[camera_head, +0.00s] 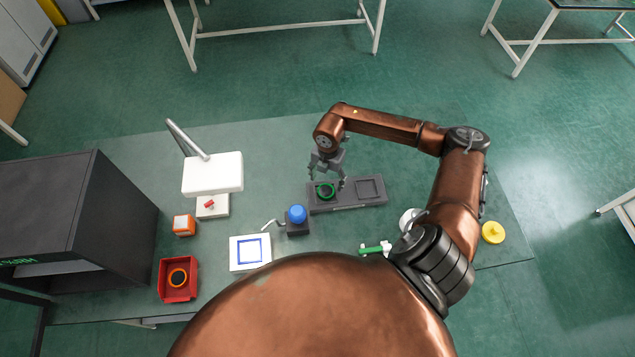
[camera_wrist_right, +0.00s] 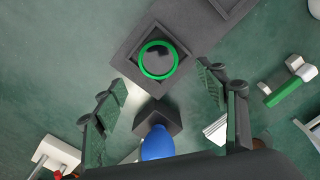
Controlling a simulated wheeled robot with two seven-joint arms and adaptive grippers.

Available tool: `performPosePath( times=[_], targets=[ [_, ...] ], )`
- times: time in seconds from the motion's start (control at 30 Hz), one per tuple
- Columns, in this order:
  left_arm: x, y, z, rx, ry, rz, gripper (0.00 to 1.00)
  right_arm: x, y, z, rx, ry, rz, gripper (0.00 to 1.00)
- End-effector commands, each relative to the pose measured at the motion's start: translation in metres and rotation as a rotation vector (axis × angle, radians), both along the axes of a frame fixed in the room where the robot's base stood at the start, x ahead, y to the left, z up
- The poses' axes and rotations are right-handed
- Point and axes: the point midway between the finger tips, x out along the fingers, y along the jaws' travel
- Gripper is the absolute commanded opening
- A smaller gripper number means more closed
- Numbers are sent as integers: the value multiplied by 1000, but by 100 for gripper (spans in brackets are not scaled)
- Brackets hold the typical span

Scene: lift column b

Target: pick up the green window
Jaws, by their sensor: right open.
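The green window (camera_head: 325,191) is a round green ring around a dark glassy disc. It sits in the left square recess of a dark grey two-recess tray (camera_head: 348,206); the right recess is empty. My right gripper (camera_head: 327,181) is over the window, pointing down, with its fingers apart. In the right wrist view the green window (camera_wrist_right: 158,60) shows whole, ahead of the open fingers (camera_wrist_right: 163,85) and between their lines, with nothing held. My left gripper is not in view.
Left of the tray are a blue ball-topped device (camera_head: 297,215), a blue-framed white plate (camera_head: 250,251), a red bin (camera_head: 178,280) with an orange-rimmed disc, an orange box (camera_head: 183,225) and a white lamp (camera_head: 212,173). A yellow lid (camera_head: 493,232) lies right. A dark cabinet (camera_head: 110,215) stands left.

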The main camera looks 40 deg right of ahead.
Motion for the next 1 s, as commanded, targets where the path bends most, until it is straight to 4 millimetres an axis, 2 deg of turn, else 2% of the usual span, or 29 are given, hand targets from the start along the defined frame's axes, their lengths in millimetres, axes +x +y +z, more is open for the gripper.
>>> performPosePath(
  times=[0.3,0.5,0.6,0.87,1.0],
  targets=[
    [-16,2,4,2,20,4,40,0,1,-34,2,3,-3,66],
    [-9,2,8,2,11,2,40,4,2,-64,1,4,-3,66],
    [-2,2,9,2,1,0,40,4,2,-72,1,2,-1,66],
    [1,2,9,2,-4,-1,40,5,2,-75,0,1,1,66],
    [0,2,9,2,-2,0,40,5,2,-75,0,1,0,56]
  ],
)
